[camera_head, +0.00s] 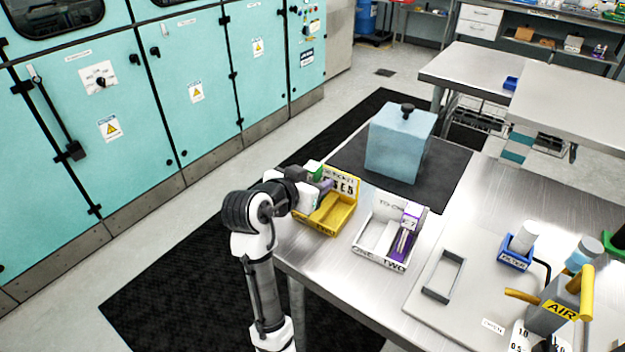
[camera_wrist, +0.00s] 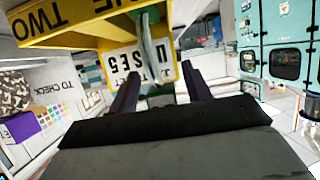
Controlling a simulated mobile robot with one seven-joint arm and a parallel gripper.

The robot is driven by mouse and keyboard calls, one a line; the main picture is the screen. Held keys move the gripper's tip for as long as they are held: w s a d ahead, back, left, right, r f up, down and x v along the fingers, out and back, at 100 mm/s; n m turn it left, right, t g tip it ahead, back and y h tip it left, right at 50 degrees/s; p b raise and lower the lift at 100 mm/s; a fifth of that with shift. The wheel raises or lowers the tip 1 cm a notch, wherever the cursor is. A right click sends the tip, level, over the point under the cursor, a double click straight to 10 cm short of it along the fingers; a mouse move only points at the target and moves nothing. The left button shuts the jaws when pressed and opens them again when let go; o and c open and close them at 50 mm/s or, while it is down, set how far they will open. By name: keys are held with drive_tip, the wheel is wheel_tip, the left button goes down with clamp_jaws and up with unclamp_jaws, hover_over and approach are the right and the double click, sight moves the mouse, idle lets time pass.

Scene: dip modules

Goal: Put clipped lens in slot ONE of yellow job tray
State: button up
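The yellow job tray (camera_head: 330,222) sits on the steel table's left corner. Its yellow wall, a "TWO" mark and a label partly reading "USES" fill the top of the wrist view (camera_wrist: 85,33). My gripper (camera_head: 318,184) is at the tray's back left end. In the wrist view its two dark purplish fingers (camera_wrist: 160,85) stand apart. A thin grey-green, partly clear piece, seemingly the clipped lens (camera_wrist: 150,48), is between them against the tray's label wall. A green part (camera_head: 314,168) shows by the gripper in the head view. Whether the piece rests in a slot is hidden.
A white "TO CHECK" tray (camera_head: 364,246) stands right of the yellow tray, with a purple item (camera_head: 404,240) in slot TWO. A pale blue block with a black knob (camera_head: 398,145) stands behind on a dark mat. A grey frame (camera_head: 443,275) lies further right.

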drive_tip(key=shift+r, duration=0.3)
drive_tip(key=b+v, duration=0.1)
drive_tip(key=v, duration=1.1)
drive_tip(key=shift+b, duration=0.3)
drive_tip(key=shift+f, duration=0.1)
